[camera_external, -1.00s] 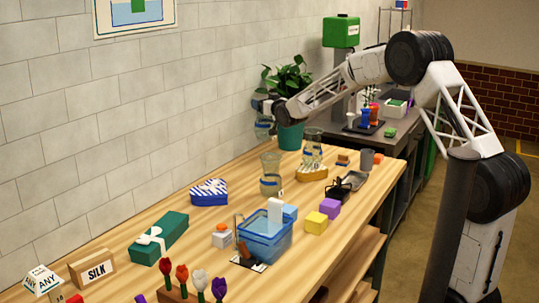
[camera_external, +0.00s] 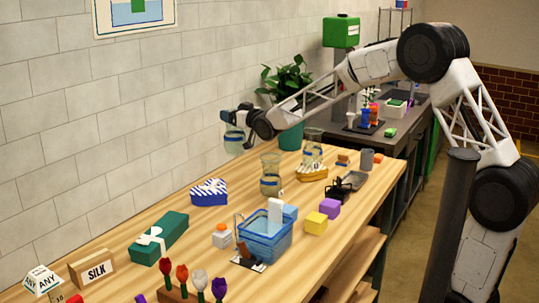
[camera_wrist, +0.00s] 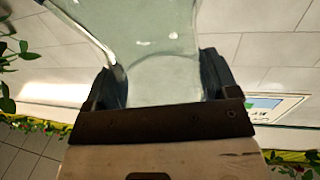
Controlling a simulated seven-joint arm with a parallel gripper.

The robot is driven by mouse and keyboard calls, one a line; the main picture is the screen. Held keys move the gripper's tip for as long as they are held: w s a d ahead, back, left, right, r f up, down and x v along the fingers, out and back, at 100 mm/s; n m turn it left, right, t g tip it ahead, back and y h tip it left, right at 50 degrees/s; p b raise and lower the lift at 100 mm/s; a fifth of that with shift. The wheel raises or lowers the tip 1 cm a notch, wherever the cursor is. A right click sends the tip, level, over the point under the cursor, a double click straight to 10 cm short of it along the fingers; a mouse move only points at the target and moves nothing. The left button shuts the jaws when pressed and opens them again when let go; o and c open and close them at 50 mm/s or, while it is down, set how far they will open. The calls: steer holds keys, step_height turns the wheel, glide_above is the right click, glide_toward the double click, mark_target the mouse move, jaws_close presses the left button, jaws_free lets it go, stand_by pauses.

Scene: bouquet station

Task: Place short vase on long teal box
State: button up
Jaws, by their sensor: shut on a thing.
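My gripper (camera_external: 243,120) is shut on the short vase (camera_external: 234,140), a clear glass vessel with a blue band, and holds it up in the air near the wall. In the wrist view the clear glass of the vase (camera_wrist: 155,50) fills the space between the two dark fingers (camera_wrist: 162,85). The long teal box (camera_external: 160,239), with a white ribbon bow on top, lies on the table at the left front. My gripper and the vase are above and to the right of it, well apart from it.
A blue-and-white heart box (camera_external: 209,192) stands between the teal box and a taller glass vase (camera_external: 270,175). A blue clear bin (camera_external: 265,238), a small orange-topped bottle (camera_external: 222,236), a SILK sign (camera_external: 93,268) and flowers (camera_external: 200,281) stand around the teal box. Its bow top is bare.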

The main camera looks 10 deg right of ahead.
steer(key=s+a+n+g+y, duration=0.25)
steer(key=s+a, duration=0.25)
steer(key=s, duration=0.8)
steer(key=s+a+n+g+y, duration=0.25)
steer(key=s+a, duration=0.35)
steer(key=s, duration=0.7)
steer(key=s+a+n+g+y, duration=0.1)
steer(key=s+a+n+g, duration=0.3)
steer(key=s, duration=0.9)
steer(key=shift+w+a+f+m+t, duration=0.15)
steer(key=shift+f+m, duration=0.25)
steer(key=shift+f, duration=0.55)
steer(key=shift+a+f+m+t, duration=0.2)
steer(key=shift+f+m, duration=0.2)
steer(key=shift+f, duration=0.6)
steer(key=shift+w+a+f+m+t, duration=0.15)
steer(key=shift+f+m, duration=0.25)
steer(key=shift+f, duration=0.55)
steer(key=shift+a, duration=0.15)
steer(key=w+a+f, duration=0.1)
steer(key=w+a, duration=0.8)
steer(key=a, duration=0.3)
steer(key=shift+w+a+f, duration=0.2)
steer(key=shift+a+f, duration=0.05)
steer(key=shift+a, duration=0.1)
steer(key=shift+f, duration=1.9)
